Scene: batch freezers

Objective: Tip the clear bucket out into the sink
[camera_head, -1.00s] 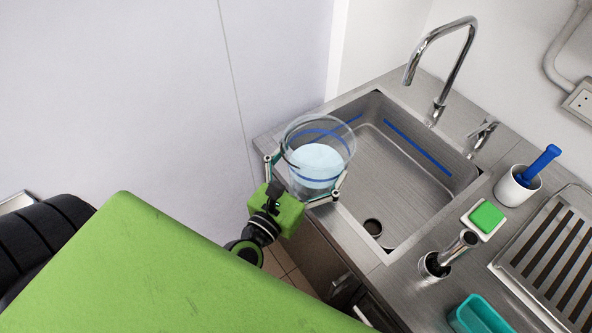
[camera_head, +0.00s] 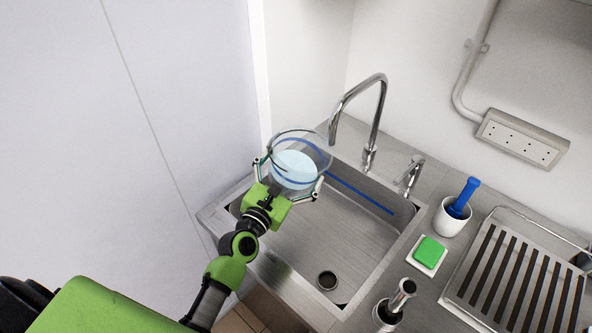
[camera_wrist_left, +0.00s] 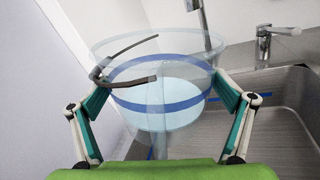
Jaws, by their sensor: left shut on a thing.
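The clear bucket (camera_head: 300,150) has a blue band and holds pale bluish-white contents. My left gripper (camera_head: 287,187) is shut around the bucket and holds it over the far left part of the steel sink (camera_head: 330,240). The bucket looks close to upright. My right gripper is not in view.
A chrome faucet (camera_head: 379,115) arches just right of the bucket, with a tap lever (camera_head: 411,175) beside it. A white cup with a blue tool (camera_head: 452,218), a green sponge (camera_head: 430,252) and a slotted drainer (camera_head: 515,280) are on the right counter. A wall stands on the left.

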